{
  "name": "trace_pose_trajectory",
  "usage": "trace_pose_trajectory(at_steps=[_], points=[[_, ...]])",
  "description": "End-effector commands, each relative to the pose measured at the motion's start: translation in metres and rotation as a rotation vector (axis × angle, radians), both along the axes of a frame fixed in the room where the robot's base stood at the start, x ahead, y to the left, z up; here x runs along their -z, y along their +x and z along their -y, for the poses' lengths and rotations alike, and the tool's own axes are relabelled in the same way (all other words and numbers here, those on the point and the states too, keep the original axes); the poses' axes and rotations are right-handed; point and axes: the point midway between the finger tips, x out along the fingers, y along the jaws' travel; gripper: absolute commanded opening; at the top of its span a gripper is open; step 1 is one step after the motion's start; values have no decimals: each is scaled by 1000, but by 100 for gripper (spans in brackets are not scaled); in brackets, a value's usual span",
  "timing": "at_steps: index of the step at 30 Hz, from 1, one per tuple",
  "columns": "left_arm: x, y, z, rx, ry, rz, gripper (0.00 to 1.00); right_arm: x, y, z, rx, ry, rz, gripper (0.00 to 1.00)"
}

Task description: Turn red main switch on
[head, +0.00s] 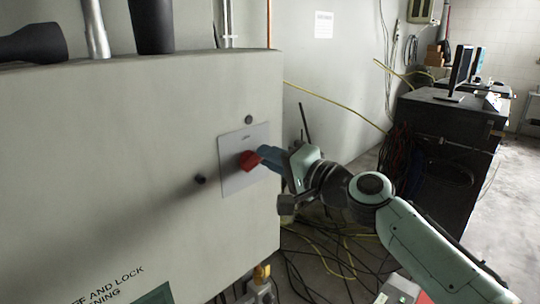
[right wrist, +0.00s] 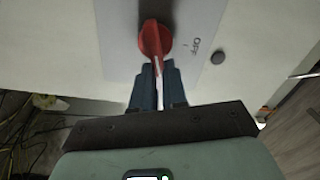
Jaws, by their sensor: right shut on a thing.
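The red main switch (head: 249,160) is a rotary handle on a light grey square plate (head: 238,181) on the cabinet front in the head view. My right gripper (head: 266,157) reaches it from the right, with its blue fingers shut on the handle. In the right wrist view the red switch (right wrist: 155,40) sits at the tips of the blue fingers (right wrist: 158,75), with its narrow grip between them. The word OFF shows on the plate to the right of the switch. My left gripper is not in view.
The large grey cabinet (head: 110,150) fills the left side. A small black knob (head: 200,180) sticks out left of the plate. Cables (head: 330,250) lie on the floor below my right arm. A dark desk (head: 440,150) with monitors stands at the right.

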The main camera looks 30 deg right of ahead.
Motion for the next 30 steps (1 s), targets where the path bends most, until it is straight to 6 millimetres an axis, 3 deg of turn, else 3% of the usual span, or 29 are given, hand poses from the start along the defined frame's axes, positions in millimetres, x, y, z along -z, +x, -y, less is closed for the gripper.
trace_pose_trajectory(at_steps=[13, 30], points=[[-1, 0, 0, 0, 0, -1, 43, 8, 0, 2, 1, 264, -92, 0], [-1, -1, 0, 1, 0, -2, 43, 9, 0, 2, 1, 326, -113, 0]])
